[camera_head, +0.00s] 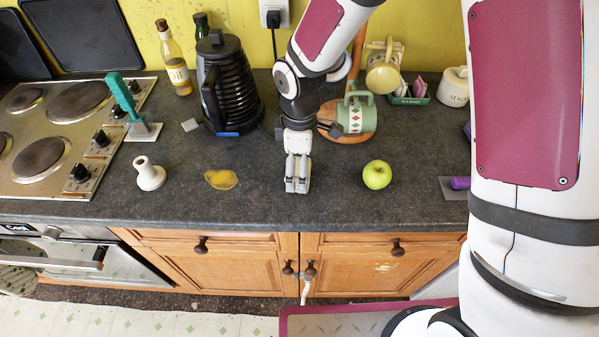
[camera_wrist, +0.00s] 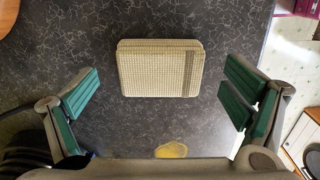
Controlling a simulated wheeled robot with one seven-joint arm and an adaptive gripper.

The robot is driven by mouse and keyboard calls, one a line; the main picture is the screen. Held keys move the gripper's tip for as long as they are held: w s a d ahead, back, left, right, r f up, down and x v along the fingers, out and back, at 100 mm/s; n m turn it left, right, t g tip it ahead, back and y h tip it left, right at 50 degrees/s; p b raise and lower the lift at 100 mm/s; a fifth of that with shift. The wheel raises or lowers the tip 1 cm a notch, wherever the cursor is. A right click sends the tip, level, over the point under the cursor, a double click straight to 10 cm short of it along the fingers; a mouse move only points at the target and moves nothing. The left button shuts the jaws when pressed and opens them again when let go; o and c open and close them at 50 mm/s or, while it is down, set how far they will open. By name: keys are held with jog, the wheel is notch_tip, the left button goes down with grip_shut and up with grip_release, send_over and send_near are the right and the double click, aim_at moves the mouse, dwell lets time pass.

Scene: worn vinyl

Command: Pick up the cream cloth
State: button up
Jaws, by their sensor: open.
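The cream cloth (camera_wrist: 160,68) lies on the dark worktop in the wrist view, folded into a flat rounded rectangle with a woven texture and a darker stripe near its right end. My gripper (camera_head: 297,186) points down over the worktop in the head view. In the wrist view its green-padded fingers are spread wide, one on each side of the cloth in the picture, with gaps to both of its ends. Nothing is held. I cannot make out the cloth in the head view; my gripper seems to cover it. The exact height above it is unclear.
A flat yellow item (camera_head: 221,179) and a white holder (camera_head: 149,174) lie left of my gripper; a green apple (camera_head: 377,175) is right. Behind are a black kettle (camera_head: 232,85) and a green mug (camera_head: 356,115). The worktop's front edge is close.

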jog(key=shift+f, duration=0.8)
jog(key=shift+c, duration=0.5)
jog(key=c, duration=1)
jog(key=shift+c, duration=0.2)
jog(key=shift+r, duration=0.1)
jog(key=shift+w+r, duration=0.1)
jog(key=shift+r, duration=0.35)
jog(key=r, duration=0.2)
jog(key=shift+s+r+b, duration=0.3)
jog(key=shift+s+r, duration=0.05)
jog(key=s+r, duration=0.1)
jog(key=s, duration=1.4)
jog(key=shift+s+d+r+b, duration=0.15)
jog(key=shift+s+b, duration=0.05)
jog(key=shift+b, duration=0.1)
